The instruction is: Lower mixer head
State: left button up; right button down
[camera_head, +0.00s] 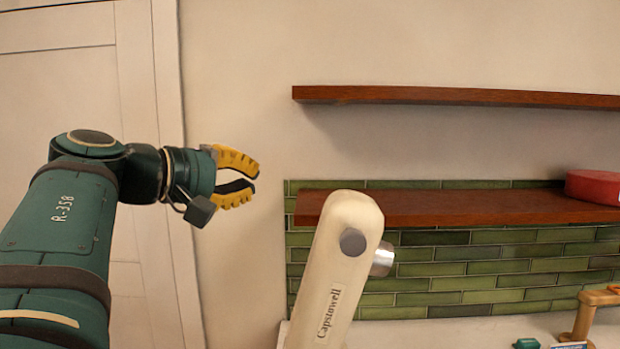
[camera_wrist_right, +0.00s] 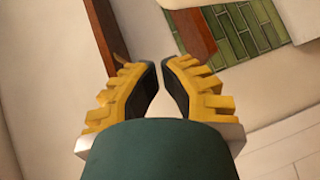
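The cream mixer head (camera_head: 335,270), marked "Capstowell", is tilted steeply up in the lower middle of the head view. It has a grey round hub on its side and a silver knob at its right. The mixer's base and bowl are not in view. My right gripper (camera_head: 256,176), with yellow fingers, is up and to the left of the mixer head and apart from it. Its fingers are parted and empty. In the right wrist view my right gripper (camera_wrist_right: 161,72) also holds nothing, with a gap between the fingers. My left gripper is not in view.
A lower wooden shelf (camera_head: 450,207) runs behind the mixer head, with a red round object (camera_head: 592,187) at its right. An upper shelf (camera_head: 450,96) is above. A wooden stand (camera_head: 590,310) and small green item (camera_head: 527,343) are at lower right. Open space surrounds the gripper.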

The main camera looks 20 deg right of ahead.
send_near(329, 185)
jog(key=w+d, duration=0.1)
jog(key=w, duration=0.3)
jog(key=d, duration=0.2)
jog(key=s+d+f, duration=0.1)
jog(key=shift+d, duration=0.25)
jog(key=shift+s+d, duration=0.15)
jog(key=shift+d, duration=0.25)
jog(key=shift+d, duration=0.1)
